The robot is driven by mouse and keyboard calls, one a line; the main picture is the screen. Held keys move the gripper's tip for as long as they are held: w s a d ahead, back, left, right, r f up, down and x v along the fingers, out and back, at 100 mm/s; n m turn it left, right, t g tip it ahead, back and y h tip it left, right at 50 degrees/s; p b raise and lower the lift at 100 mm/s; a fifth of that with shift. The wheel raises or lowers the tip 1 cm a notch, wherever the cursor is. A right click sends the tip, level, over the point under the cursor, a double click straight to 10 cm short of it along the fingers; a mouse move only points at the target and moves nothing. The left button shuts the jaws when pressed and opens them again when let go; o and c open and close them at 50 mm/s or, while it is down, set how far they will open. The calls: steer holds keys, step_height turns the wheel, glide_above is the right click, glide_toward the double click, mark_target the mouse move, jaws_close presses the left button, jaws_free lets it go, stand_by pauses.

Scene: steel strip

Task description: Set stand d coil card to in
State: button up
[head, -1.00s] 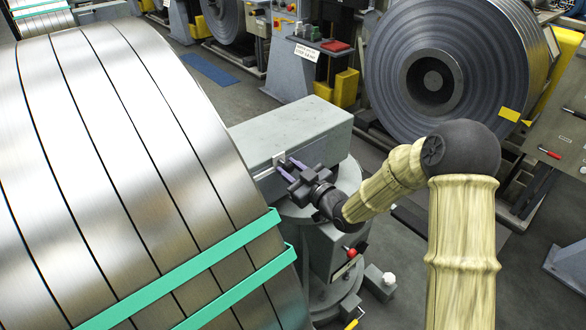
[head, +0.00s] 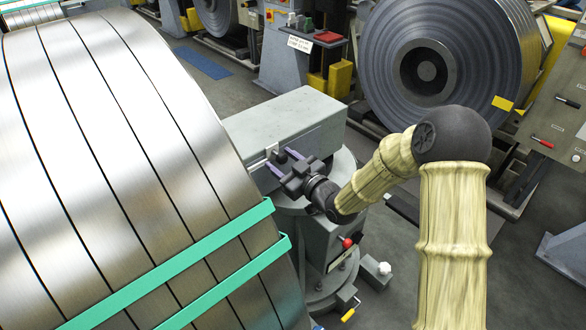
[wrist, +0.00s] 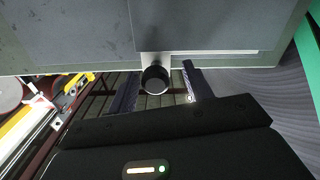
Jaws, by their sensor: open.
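A grey box-shaped stand head (head: 285,115) stands beside the large strapped coil. A slot runs along its side facing my gripper, with a small pale tab (head: 272,150) at it. In the wrist view the tab ends in a round black knob (wrist: 155,80) below the slot. My gripper (head: 279,163) is open at the tab, its two purplish fingers pointing at the box. In the wrist view its fingers (wrist: 157,88) lie on either side of the knob, with gaps showing. I cannot tell whether either finger touches it. No lettering on the card is readable.
A big slit coil (head: 110,150) with green straps (head: 180,265) fills the left, close to my gripper. A red-knobbed lever (head: 347,243) sits below the box. A second coil (head: 430,75) and a control panel (head: 565,110) stand at right. Open floor lies between.

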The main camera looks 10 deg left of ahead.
steer(key=b+v, duration=0.1)
steer(key=v, duration=1.6)
steer(key=shift+d, duration=0.2)
steer(key=d+f+m+g+h, duration=0.1)
steer(key=d+f+m+h, duration=0.2)
steer(key=d+h, duration=0.3)
steer(key=d+f+m+g+h, duration=0.1)
steer(key=d+f+m+h, duration=0.2)
steer(key=d+h, duration=0.35)
steer(key=s+d+r+m+g+h, duration=0.2)
steer(key=s+d+m+g, duration=0.45)
steer(key=s, duration=0.55)
step_height(320, 180, up, 18)
steer(key=p, duration=1.7)
steer(key=shift+m+t+p, duration=0.35)
steer(key=shift+p, duration=0.05)
